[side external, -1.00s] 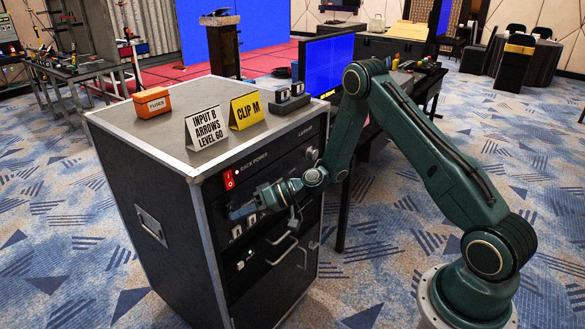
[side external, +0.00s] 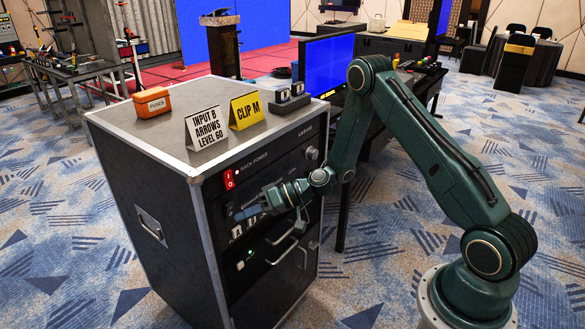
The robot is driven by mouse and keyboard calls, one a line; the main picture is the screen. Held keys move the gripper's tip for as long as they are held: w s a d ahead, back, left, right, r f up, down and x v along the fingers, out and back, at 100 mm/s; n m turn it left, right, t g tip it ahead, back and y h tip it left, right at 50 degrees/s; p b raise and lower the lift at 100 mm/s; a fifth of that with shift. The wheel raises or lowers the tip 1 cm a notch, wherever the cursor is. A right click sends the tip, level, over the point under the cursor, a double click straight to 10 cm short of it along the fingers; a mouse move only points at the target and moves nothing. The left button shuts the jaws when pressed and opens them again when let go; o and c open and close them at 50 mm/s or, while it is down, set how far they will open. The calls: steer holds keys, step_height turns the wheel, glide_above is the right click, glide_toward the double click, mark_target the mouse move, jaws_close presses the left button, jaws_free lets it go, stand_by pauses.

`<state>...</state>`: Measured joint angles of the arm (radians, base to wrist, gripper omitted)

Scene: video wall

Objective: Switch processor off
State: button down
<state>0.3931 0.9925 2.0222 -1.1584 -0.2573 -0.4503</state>
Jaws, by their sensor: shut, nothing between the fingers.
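The black rack cabinet (side external: 150,190) stands at left centre with its panel facing right. A lower unit shows a small lit green-white button (side external: 240,265).
On the cabinet top are an orange FUSES box (side external: 152,103), a white sign (side external: 206,128), a yellow CLIP M sign (side external: 246,111) and a small dark holder (side external: 291,103). Metal handles (side external: 282,249) stick out below my gripper. A monitor (side external: 326,66) stands behind.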

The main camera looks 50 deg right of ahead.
steer(key=shift+s+r, duration=0.25)
steer(key=shift+s, duration=0.5)
steer(key=shift+s+r, duration=0.25)
steer(key=shift+s, duration=0.45)
steer(key=shift+s+r, duration=0.25)
steer(key=shift+s, duration=0.5)
steer(key=s+a+r+n+g+h, duration=0.3)
steer(key=s+r+n+g+h, duration=0.15)
steer(key=s+r, duration=0.65)
steer(key=s+d+r+m+h, duration=0.2)
steer(key=s+d+r+h, duration=0.1)
steer(key=s+r, duration=0.3)
steer(key=s+d+r+m+t+h, duration=0.1)
steer(key=s+d+r+m+h, duration=0.1)
steer(key=s+r, duration=0.4)
steer(key=s+d+h, duration=0.1)
steer(key=s+d, duration=0.1)
steer(key=s, duration=0.3)
steer(key=shift+d+r, duration=0.2)
